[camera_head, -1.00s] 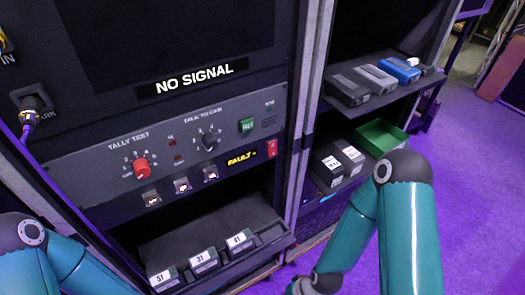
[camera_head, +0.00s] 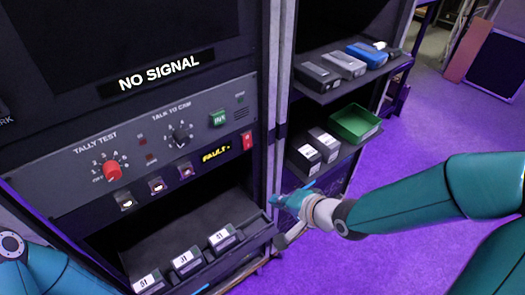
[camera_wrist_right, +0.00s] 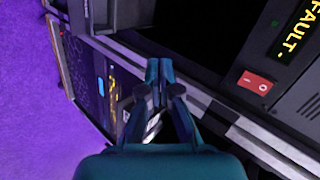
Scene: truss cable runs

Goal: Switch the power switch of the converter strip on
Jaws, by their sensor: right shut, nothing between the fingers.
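The panel (camera_head: 60,185) carries tally and talk knobs, a yellow "FAULT" display and a red rocker switch (camera_head: 246,140) at its right end. The switch also shows in the right wrist view (camera_wrist_right: 254,83), with white marks on its face; which side is pressed I cannot tell. My right gripper (camera_head: 274,200) is in front of the rack post, below and right of the switch, apart from it. In the right wrist view its fingers (camera_wrist_right: 158,70) are together and empty, left of the switch. My left arm shows at the lower left; its gripper is not visible.
A monitor reading "NO SIGNAL" (camera_head: 160,75) is above the panel. Below are several labelled packs (camera_head: 185,262) in a dark tray. Right of the post (camera_head: 277,90), shelves hold boxes (camera_head: 345,64) and a green bin (camera_head: 355,123). Purple floor lies open at right.

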